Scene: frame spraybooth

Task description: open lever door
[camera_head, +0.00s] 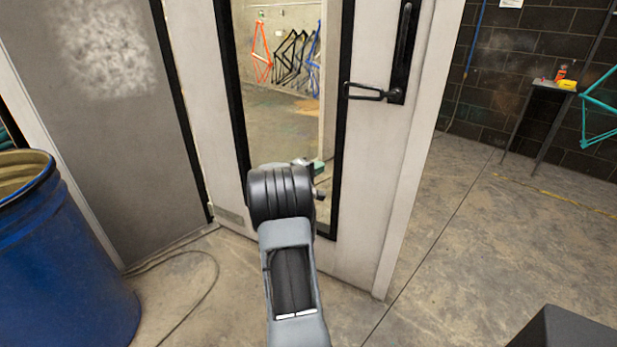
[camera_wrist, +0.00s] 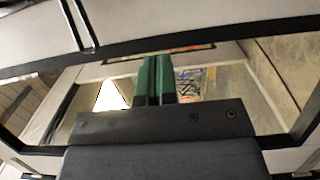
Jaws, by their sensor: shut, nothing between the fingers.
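The white door (camera_head: 381,180) has a tall glass pane (camera_head: 285,110) in a black frame. Its black lever handle (camera_head: 366,91) sticks out to the left from a tall black plate (camera_head: 404,45) near the door's right edge. My gripper (camera_head: 319,167) is in front of the lower glass, below and left of the lever and apart from it; my wrist hides most of it. In the wrist view its green fingers (camera_wrist: 158,62) are together and empty, with the glass pane and its black frame behind them. I cannot tell whether the door is latched.
A blue barrel (camera_head: 70,265) stands at the left, by a grey panel (camera_head: 105,120). A cable lies on the floor near it. Bike frames (camera_head: 290,55) show through the glass. A small stand (camera_head: 550,90) is at the right; the floor between it and the door is clear.

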